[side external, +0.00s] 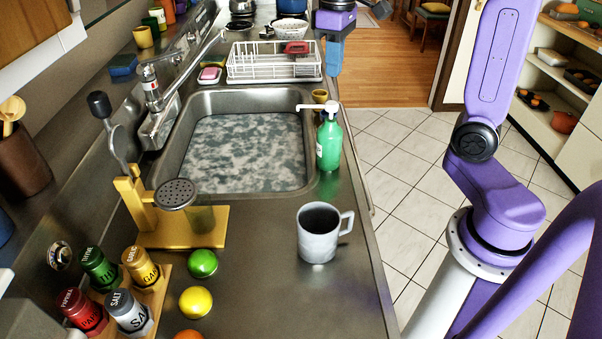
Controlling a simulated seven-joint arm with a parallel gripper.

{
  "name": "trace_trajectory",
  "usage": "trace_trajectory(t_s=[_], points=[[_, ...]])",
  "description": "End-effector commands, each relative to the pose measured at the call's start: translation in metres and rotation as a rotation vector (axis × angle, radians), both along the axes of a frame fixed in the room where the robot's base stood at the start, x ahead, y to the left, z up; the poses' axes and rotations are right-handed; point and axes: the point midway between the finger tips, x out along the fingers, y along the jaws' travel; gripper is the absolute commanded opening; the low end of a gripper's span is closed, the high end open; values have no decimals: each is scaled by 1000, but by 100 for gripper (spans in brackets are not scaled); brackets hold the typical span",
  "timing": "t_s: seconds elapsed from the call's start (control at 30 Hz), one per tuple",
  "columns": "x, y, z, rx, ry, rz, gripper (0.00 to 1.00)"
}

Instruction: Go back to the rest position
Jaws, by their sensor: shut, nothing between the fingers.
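My gripper (333,71) hangs at the top middle of the side view, fingers pointing down. It is shut and empty, beside the right end of the white dish rack, near the counter's right edge. It appears apart from the objects around it, though its exact height is hard to judge. My purple arm rises at the right and leaves the top of the picture, so part of it is hidden.
The sink (245,150) fills the middle of the counter. A dish rack (272,62) stands behind it. A green soap bottle (328,145) and a grey mug (318,236) stand upright near the right edge. A lime, a lemon and spice jars (128,312) are front left.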

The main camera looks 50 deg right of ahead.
Motion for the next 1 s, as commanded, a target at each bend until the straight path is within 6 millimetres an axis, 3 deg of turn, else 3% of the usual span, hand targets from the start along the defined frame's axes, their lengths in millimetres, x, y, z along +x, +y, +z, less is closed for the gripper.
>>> trace_trajectory(t_s=[0.3, 0.5, 0.8, 1.0], points=[[-67, 55, -36, 2, -5, 263, 0], [-122, 76, -61, 7, -11, 442, 0], [-201, 80, -98, 15, -18, 693, 0], [-229, 74, -111, 20, -21, 783, 0]])
